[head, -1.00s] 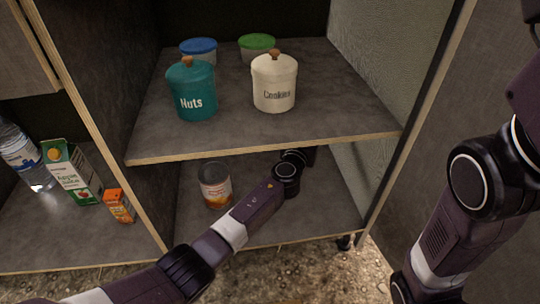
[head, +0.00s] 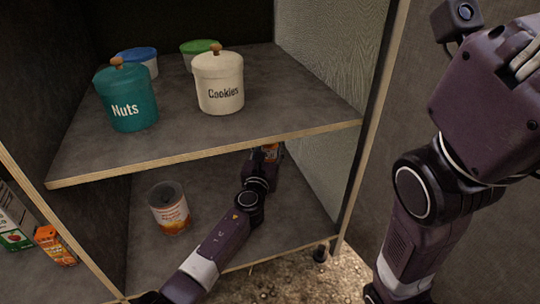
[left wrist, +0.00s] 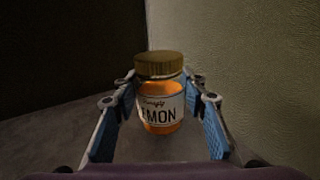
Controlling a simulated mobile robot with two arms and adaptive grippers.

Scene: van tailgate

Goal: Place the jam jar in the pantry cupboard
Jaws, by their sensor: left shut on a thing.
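The jam jar (left wrist: 160,108) has a gold lid, orange contents and a pale label ending in "MON". It stands upright between the blue-padded fingers of my left gripper (left wrist: 165,112), which is shut on it. In the head view my left arm reaches into the cupboard's lower compartment, under the middle shelf (head: 205,138). There the shelf hides most of the gripper, and I cannot tell how much of the jar shows. I cannot tell whether the jar touches the lower shelf (head: 290,215). My right arm is at the right; its fingertips are out of frame.
The middle shelf holds the teal Nuts canister (head: 128,98), the cream Cookies canister (head: 218,84), a blue-lidded tub (head: 138,58) and a green-lidded tub (head: 199,50). The cupboard's right wall (head: 340,60) is close.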

